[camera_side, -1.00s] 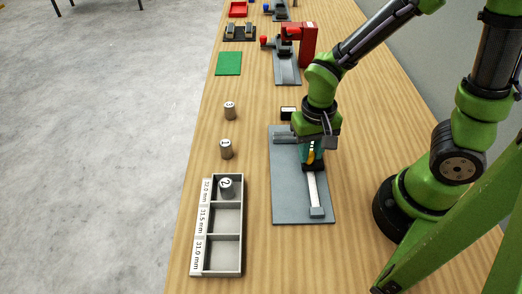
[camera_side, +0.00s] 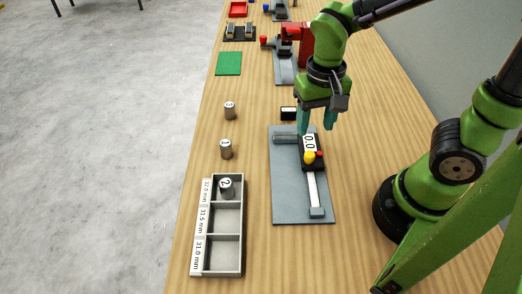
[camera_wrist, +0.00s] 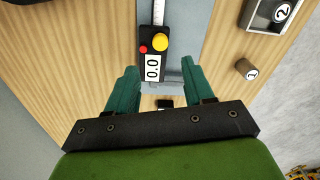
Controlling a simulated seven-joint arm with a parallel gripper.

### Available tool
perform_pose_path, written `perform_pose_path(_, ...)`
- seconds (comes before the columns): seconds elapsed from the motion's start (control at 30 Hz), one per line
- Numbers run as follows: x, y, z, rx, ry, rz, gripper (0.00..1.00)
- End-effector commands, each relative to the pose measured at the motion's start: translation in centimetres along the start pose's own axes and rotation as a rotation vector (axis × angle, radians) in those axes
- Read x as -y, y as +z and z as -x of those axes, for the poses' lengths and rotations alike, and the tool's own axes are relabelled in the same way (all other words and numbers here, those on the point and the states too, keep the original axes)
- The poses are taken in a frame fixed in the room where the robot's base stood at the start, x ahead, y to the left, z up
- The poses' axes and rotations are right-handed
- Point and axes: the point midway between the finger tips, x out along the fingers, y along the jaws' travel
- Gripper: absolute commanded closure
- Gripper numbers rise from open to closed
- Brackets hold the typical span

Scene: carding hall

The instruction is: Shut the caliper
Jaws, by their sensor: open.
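The caliper lies on a grey plate (camera_side: 285,200). Its black slider (camera_side: 312,152) has a display reading 0.0, a yellow knob (camera_side: 309,157) and a small red button. The slider sits at the far end of the pale beam (camera_side: 313,190), by the jaw end, and the jaws look closed. In the wrist view the display (camera_wrist: 152,67) also reads 0.0. My gripper (camera_side: 316,128) is open and empty, its teal fingers pointing down above the far end of the plate. In the wrist view the fingers (camera_wrist: 157,88) are spread either side of the caliper's end, apart from it.
A grey tray (camera_side: 241,240) with labelled compartments stands left of the plate, cylinder 2 (camera_side: 227,188) in its 32.0 mm compartment. Cylinders 1 (camera_side: 226,149) and 3 (camera_side: 229,110) stand on the table. A red device (camera_side: 298,40) and green mat (camera_side: 228,63) lie farther back.

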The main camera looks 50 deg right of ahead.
Motion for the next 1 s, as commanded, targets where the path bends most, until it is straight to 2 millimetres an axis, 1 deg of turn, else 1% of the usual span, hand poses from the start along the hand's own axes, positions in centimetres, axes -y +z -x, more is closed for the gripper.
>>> perform_pose_path(0.03, 0.1, -0.1, 1.4, -0.007, -0.005, 0.0, 0.48)
perform_pose_path(0.2, 0.1, -0.1, 5.1, -0.006, -0.004, -0.001, 0.48)
perform_pose_path(0.3, 0.0, -0.1, 6.6, -0.004, -0.002, -0.001, 0.48)
perform_pose_path(0.4, 0.0, -0.1, 7.7, -0.003, -0.001, 0.0, 0.48)
perform_pose_path(0.57, 0.0, -0.1, 8.4, -0.002, 0.0, 0.0, 0.48)
perform_pose_path(0.83, 0.0, -0.1, 8.4, -0.001, 0.0, 0.001, 0.48)
perform_pose_path(0.9, 0.1, -0.2, 8.4, -0.011, -0.006, 0.026, 0.48)
perform_pose_path(1.0, 0.6, -0.2, 7.8, -0.032, -0.049, 0.101, 0.48)
